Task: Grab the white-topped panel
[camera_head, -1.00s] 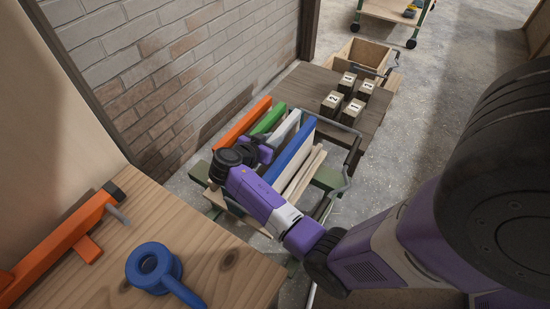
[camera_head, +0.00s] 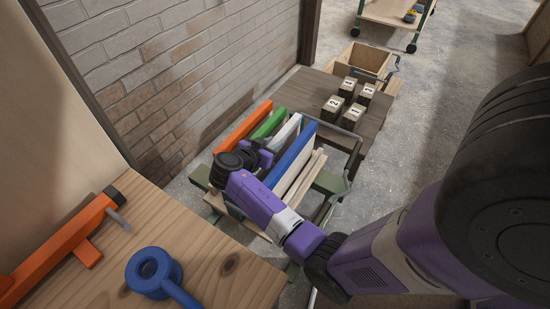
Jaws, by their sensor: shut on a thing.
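The white-topped panel (camera_head: 286,130) stands upright in a green-framed cart (camera_head: 331,184), between a green-topped panel (camera_head: 269,123) and a blue-topped panel (camera_head: 293,152). An orange-topped panel (camera_head: 243,126) stands at the left of the row. My gripper (camera_head: 266,153) is over the near end of the row, at the white-topped panel, and is shut on it. My purple arm hides the fingertips and the near end of the panel. The panel is still among the others in the cart.
A wooden bench (camera_head: 190,262) at the near left holds an orange tool (camera_head: 62,246) and a blue ring-shaped tool (camera_head: 155,272). A brick wall (camera_head: 190,70) stands at the left. Several numbered blocks (camera_head: 346,88) sit on a dark table (camera_head: 318,84) beyond the cart.

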